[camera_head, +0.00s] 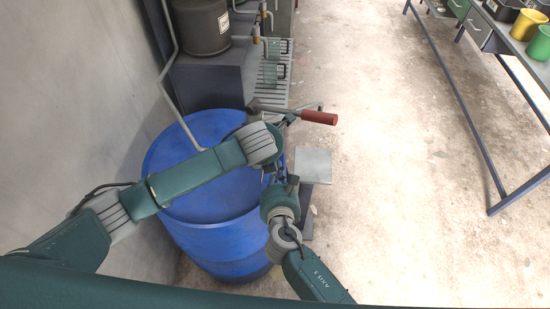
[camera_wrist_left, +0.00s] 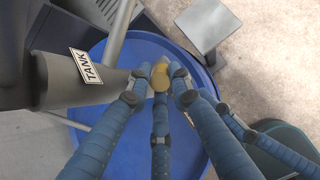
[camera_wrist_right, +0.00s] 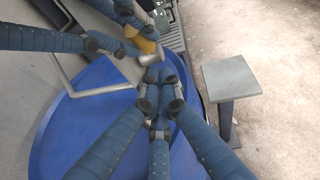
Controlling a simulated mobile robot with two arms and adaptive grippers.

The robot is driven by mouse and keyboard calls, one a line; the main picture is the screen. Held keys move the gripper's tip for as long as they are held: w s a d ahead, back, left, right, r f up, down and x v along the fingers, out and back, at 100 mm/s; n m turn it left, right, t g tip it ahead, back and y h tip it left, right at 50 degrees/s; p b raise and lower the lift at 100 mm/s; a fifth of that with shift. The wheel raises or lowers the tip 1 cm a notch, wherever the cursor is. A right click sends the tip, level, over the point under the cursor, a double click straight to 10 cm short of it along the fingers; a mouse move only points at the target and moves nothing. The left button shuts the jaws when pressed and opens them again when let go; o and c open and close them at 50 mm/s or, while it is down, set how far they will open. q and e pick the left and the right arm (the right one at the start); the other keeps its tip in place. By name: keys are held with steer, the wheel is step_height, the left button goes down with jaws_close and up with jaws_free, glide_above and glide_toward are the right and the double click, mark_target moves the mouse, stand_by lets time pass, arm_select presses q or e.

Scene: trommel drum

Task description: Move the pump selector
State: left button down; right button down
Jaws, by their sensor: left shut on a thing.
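The pump selector shows as a small yellow knob (camera_wrist_left: 161,78) in the left wrist view, beside a dark grey pump body (camera_wrist_left: 75,82) with a TANK label (camera_wrist_left: 86,66). My left gripper (camera_wrist_left: 162,74) is shut on the selector, its fingertips around it. In the right wrist view the selector (camera_wrist_right: 150,33) is partly covered by the left fingers. My right gripper (camera_wrist_right: 158,76) is shut and empty, fingertips together, below the selector and over the blue drum. In the head view the left wrist hides the selector, and the right gripper (camera_head: 281,178) is close below that wrist.
A blue drum (camera_head: 215,235) stands beneath both grippers. A pump lever with a red grip (camera_head: 319,117) sticks out to the right just beyond the left wrist. A grey square-topped stand (camera_head: 313,164) is beside the drum. Open floor lies between it and a workbench (camera_head: 488,90).

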arm_select(q)
steer(key=shift+w+d+r, duration=0.1)
steer(key=shift+w+r, duration=0.1)
steer(key=shift+r, duration=0.15)
arm_select(e)
steer(key=shift+w+a+r, duration=0.15)
steer(key=shift+w+r, duration=0.2)
steer(key=shift+w, duration=0.25)
steer(key=shift+w+a+r, duration=0.1)
steer(key=shift+w+r, duration=0.25)
steer(key=shift+w, duration=0.2)
